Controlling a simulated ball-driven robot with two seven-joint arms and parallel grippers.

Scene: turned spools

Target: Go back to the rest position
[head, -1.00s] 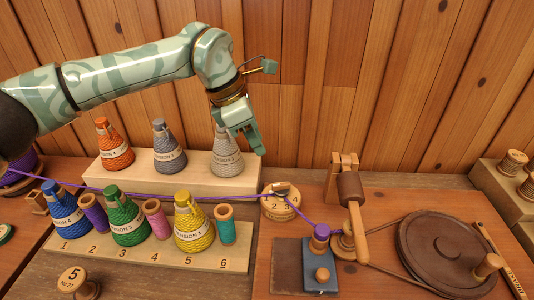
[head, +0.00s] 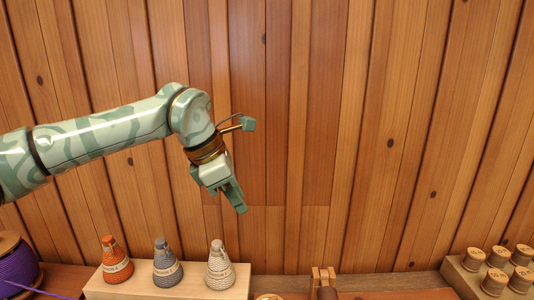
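My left gripper (head: 236,200) hangs in front of the plank wall, pointing down and to the right, at the end of my green patterned arm. It is well above the cones and touches nothing. Its fingers overlap from this angle, so I cannot tell whether they are open or shut. No thread or spool shows in it. My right gripper is not in view.
An orange cone (head: 115,260), a grey-blue cone (head: 166,264) and a pale cone (head: 220,266) stand on a wooden riser (head: 191,287). A purple spool (head: 17,266) is at left. Several small spools (head: 497,282) stand at right. The wall (head: 330,120) fills the background.

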